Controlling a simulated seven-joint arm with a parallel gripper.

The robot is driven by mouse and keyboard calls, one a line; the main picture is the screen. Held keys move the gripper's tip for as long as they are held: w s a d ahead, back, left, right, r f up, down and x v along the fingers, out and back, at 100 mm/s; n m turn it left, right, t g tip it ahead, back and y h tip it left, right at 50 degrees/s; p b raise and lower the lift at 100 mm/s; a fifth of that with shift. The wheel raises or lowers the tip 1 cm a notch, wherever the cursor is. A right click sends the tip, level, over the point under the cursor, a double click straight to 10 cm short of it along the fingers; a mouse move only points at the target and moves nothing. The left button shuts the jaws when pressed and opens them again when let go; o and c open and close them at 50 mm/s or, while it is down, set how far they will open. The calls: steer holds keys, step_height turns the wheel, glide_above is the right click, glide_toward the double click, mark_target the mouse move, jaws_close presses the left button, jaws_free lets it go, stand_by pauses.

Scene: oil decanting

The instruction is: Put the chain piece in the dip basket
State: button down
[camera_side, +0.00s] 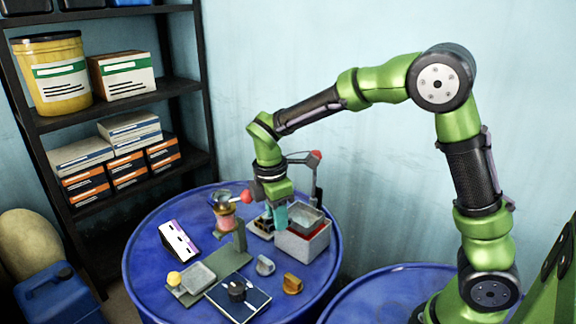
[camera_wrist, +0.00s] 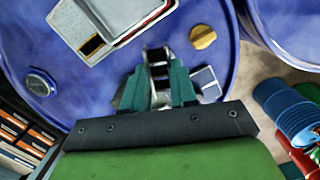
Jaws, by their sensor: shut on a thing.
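My gripper (camera_side: 279,214) points down over the blue drum top, just left of a grey box with a red inside (camera_side: 303,240). In the wrist view, my teal fingers (camera_wrist: 158,82) are shut on a dark, ladder-like chain piece (camera_wrist: 157,62), which sticks out past the fingertips. In the side view I cannot make out the chain piece clearly against the fingers. The dip basket appears to be the grey insert in the box; the box also shows in the wrist view (camera_wrist: 132,32), up and left of the chain piece and apart from it.
A post with a red knob (camera_side: 315,157) rises behind the box. A grey stand with a red-pink cup (camera_side: 227,218), a purple-white block (camera_side: 179,240), a dark-blue panel with a knob (camera_side: 238,294), a grey knob (camera_side: 265,265) and a brass knob (camera_side: 292,283) stand around.

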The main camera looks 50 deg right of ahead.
glide_above(303, 220)
steer(key=shift+w+a, duration=0.1)
steer(key=shift+a, duration=0.2)
steer(key=shift+d+f, duration=0.15)
steer(key=shift+f, duration=1.6)
steer(key=c, duration=0.9)
jaws_free()
steer(key=shift+f, duration=0.15)
